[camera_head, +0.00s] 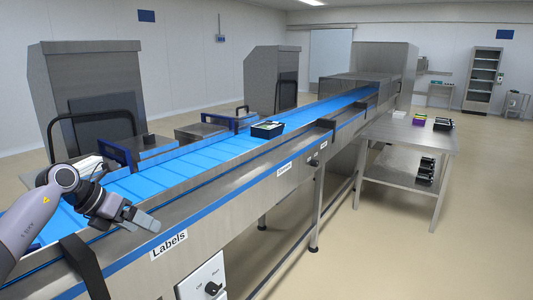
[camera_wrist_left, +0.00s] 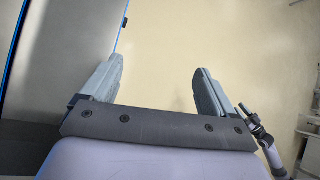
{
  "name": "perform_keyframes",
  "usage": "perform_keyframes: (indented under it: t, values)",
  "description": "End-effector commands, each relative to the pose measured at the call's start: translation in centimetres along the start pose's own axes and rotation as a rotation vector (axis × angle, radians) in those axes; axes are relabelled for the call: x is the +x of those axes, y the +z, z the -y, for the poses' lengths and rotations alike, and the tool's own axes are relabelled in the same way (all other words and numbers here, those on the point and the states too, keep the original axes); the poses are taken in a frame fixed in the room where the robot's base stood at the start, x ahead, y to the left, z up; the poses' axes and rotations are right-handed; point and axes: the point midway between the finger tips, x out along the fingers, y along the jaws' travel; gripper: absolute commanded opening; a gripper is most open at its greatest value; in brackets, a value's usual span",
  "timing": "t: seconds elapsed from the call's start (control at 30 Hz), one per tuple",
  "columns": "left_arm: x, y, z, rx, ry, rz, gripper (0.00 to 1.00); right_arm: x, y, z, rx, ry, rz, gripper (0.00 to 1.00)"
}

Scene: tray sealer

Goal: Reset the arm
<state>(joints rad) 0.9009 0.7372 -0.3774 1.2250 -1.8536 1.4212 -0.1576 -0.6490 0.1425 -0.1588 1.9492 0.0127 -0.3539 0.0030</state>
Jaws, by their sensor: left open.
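My left arm comes in from the left in the head view, and its gripper (camera_head: 136,215) hangs over the near side of the conveyor, above the rail by the "Labels" sign. In the left wrist view the two fingers of this gripper (camera_wrist_left: 162,92) are spread wide with nothing between them. Beyond them lies bare beige floor (camera_wrist_left: 160,50). The steel side of the conveyor (camera_wrist_left: 60,60) runs along the left of that view. My right gripper is not seen in the head view; part of an arm shows at the right edge of the wrist view.
A dark tray (camera_head: 267,131) sits on the blue conveyor belt (camera_head: 215,150). A control panel with a knob (camera_head: 205,283) is below the rail. A steel table (camera_head: 405,136) with small trays stands at right. Floor between conveyor and table's right is clear.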

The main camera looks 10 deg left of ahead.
Motion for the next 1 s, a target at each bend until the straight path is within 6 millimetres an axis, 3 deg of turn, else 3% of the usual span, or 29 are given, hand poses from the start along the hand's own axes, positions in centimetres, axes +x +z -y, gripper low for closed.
perform_keyframes:
  t: [0.03,0.2,0.3,0.43,0.6,0.77,0.87,1.0]
  values:
    - [2.5,-0.9,2.1,-0.018,-0.087,0.028,0.88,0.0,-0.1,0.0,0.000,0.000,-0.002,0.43]
    - [7.8,-3.0,9.1,-0.164,-0.392,0.168,0.88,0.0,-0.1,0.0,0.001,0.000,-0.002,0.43]
    - [9.5,-4.4,12.5,-0.310,-0.555,0.247,0.88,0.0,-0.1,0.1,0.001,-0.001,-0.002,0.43]
    - [10.6,-6.2,15.4,-0.555,-0.735,0.345,0.88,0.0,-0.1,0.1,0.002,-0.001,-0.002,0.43]
    - [11.4,-9.2,16.7,-0.960,-0.898,0.457,0.88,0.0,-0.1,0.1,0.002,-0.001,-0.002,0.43]
    - [12.2,-13.3,15.6,-1.403,-0.958,0.538,0.88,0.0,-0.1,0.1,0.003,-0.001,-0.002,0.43]
    - [13.1,-16.9,14.5,-1.702,-0.947,0.571,0.88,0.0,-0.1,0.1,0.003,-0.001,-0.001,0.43]
    - [14.3,-23.4,13.2,-2.129,-0.863,0.593,0.88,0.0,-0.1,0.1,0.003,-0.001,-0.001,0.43]
